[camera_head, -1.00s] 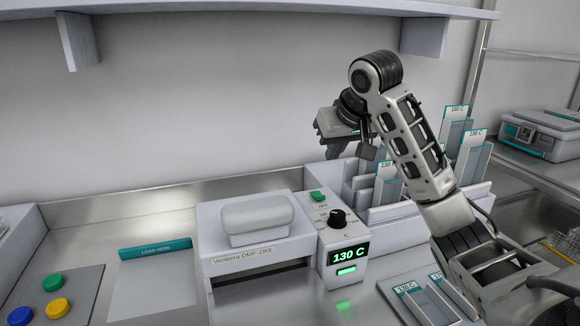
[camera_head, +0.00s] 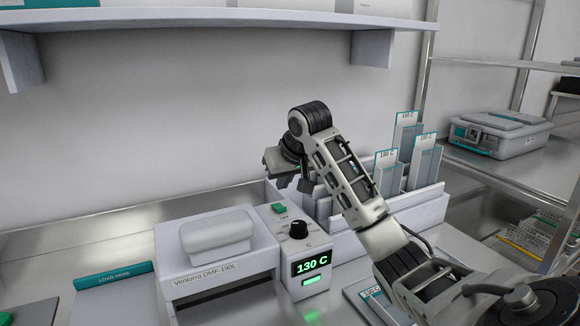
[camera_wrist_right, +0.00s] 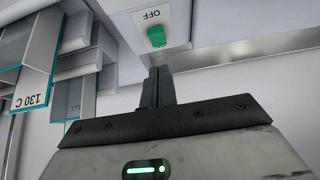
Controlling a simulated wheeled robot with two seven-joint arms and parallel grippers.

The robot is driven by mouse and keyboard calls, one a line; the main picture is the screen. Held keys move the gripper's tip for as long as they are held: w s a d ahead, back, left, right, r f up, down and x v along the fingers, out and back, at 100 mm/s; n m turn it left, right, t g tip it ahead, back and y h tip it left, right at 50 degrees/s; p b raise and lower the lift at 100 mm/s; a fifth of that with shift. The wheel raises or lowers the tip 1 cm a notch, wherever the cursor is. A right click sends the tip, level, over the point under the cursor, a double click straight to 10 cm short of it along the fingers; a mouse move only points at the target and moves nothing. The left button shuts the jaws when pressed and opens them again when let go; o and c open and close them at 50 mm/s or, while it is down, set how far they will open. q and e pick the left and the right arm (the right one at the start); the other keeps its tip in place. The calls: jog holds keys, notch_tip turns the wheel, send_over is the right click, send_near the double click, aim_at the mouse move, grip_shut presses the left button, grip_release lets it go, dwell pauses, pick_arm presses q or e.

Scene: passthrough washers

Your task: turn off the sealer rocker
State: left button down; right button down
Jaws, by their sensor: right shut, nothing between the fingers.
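The sealer (camera_head: 218,262) is a white machine with a padded lid and a control box (camera_head: 300,255) at its right end. The box has a black knob, a green-lit 130 C display and a green rocker (camera_head: 279,209) on top. In the right wrist view the rocker (camera_wrist_right: 157,37) sits beside the word OFF; its tilt is unclear. My right gripper (camera_head: 290,184) is above and behind the rocker in the head view. In the wrist view its fingers (camera_wrist_right: 160,72) are together and empty, their tips close to the rocker; contact cannot be told. My left gripper is out of view.
A white rack (camera_head: 425,208) with upright 130 C pouches stands right of the sealer, partly behind my right arm. A wall shelf (camera_head: 200,15) hangs above. A grey case (camera_head: 500,136) rests on the right shelving. A teal-edged LOAD HERE panel (camera_head: 113,274) lies left.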

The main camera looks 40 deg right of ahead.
aim_at(281, 207)
jog(key=shift+s+f, duration=0.2)
jog(key=shift+f, duration=2.1)
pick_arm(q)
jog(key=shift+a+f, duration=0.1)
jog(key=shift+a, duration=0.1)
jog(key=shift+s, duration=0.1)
pick_arm(e)
jog(key=shift+a, duration=0.1)
